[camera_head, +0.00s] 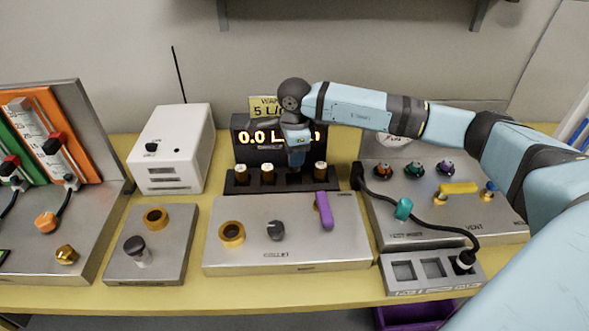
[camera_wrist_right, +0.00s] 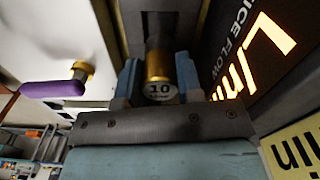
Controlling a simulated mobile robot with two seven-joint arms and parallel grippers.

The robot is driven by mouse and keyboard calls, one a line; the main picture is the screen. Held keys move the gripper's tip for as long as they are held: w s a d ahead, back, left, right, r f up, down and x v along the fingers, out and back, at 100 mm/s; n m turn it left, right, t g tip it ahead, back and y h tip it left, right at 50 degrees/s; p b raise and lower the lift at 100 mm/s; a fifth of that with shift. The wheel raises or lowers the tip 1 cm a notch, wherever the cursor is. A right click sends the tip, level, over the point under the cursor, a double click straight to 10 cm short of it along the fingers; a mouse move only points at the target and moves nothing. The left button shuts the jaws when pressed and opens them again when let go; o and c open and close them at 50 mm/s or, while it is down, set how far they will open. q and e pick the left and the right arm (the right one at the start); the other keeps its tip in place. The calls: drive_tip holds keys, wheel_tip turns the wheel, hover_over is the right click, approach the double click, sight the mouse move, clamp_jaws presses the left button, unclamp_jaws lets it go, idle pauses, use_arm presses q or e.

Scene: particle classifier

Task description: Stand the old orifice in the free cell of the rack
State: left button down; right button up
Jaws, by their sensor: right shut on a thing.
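A black rack (camera_head: 285,188) stands in front of the lit flow display, with three brass orifices with pale tops in it, two at the left (camera_head: 267,174) and one at the right (camera_head: 320,170). My right gripper (camera_head: 297,163) is over the gap between them. In the right wrist view its fingers (camera_wrist_right: 158,78) are shut on a brass orifice (camera_wrist_right: 157,62) with a pale end marked "10". The orifice points to a dark recess; I cannot tell whether it touches the rack. The gripper hides it in the head view. My left gripper is not in view.
The flow display (camera_head: 252,155) is close behind the gripper. In front lies the collet panel (camera_head: 300,255), with a brass ring (camera_head: 231,234) and a purple lever (camera_head: 324,210). A white box (camera_head: 172,150) stands left, a valve panel (camera_head: 430,215) right.

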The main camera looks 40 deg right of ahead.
sight(294, 169)
drive_tip(key=shift+f, duration=2.6)
drive_tip(key=shift+f+b, duration=0.2)
drive_tip(key=shift+b, duration=0.1)
drive_tip(key=o, duration=1)
drive_tip(key=shift+r, duration=0.1)
drive_tip(key=shift+r+p, duration=0.25)
drive_tip(key=shift+p, duration=0.05)
wheel_tip(294, 169, up, 12)
drive_tip(key=shift+f, duration=0.1)
